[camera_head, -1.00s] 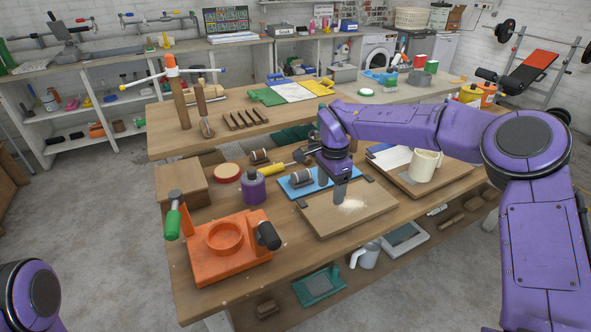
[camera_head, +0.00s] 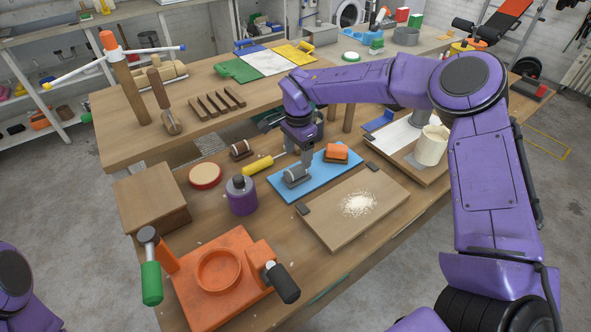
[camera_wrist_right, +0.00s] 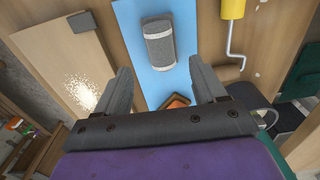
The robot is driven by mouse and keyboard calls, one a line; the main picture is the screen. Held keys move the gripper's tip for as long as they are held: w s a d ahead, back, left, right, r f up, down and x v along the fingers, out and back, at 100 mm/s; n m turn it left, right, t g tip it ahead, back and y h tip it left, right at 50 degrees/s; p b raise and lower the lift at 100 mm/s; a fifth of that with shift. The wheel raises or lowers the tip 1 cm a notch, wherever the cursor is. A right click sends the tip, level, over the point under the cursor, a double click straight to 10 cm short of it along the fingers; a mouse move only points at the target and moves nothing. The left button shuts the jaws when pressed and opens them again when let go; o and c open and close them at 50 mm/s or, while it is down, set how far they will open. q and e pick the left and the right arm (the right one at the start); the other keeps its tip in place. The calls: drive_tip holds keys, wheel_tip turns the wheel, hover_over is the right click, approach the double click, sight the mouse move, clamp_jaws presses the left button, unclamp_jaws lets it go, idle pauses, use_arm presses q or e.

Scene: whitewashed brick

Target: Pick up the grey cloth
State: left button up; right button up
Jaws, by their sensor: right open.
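The grey cloth (camera_head: 297,177) appears as a small rolled bundle with a paler band, lying on the near left part of a blue mat (camera_head: 322,176). In the right wrist view the rolled cloth (camera_wrist_right: 158,42) lies on the blue mat (camera_wrist_right: 150,92), ahead of the fingertips. My right gripper (camera_head: 302,160) is above the mat by the cloth and partly covers it in the head view. In the wrist view the right gripper (camera_wrist_right: 163,82) has its fingers wide apart with nothing between them. My left gripper is out of view.
A wooden board with pale powder (camera_head: 340,226) lies in front. A cream mug (camera_head: 432,146) stands at right.

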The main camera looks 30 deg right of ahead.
sight(297, 168)
drive_tip(key=shift+s+a+f, duration=0.1)
drive_tip(key=shift+s+f, duration=0.1)
drive_tip(key=shift+f, duration=0.15)
drive_tip(key=f, duration=0.2)
drive_tip(key=f+p, duration=0.1)
drive_tip(key=f, duration=0.2)
drive_tip(key=shift+w+a+f+p, duration=0.1)
drive_tip(key=shift+w+f+p, duration=0.25)
drive_tip(key=shift+w+p, duration=0.05)
drive_tip(key=shift+s+f, duration=0.1)
drive_tip(key=shift+s, duration=0.1)
drive_tip(key=shift+c, duration=0.6)
drive_tip(key=c, duration=1)
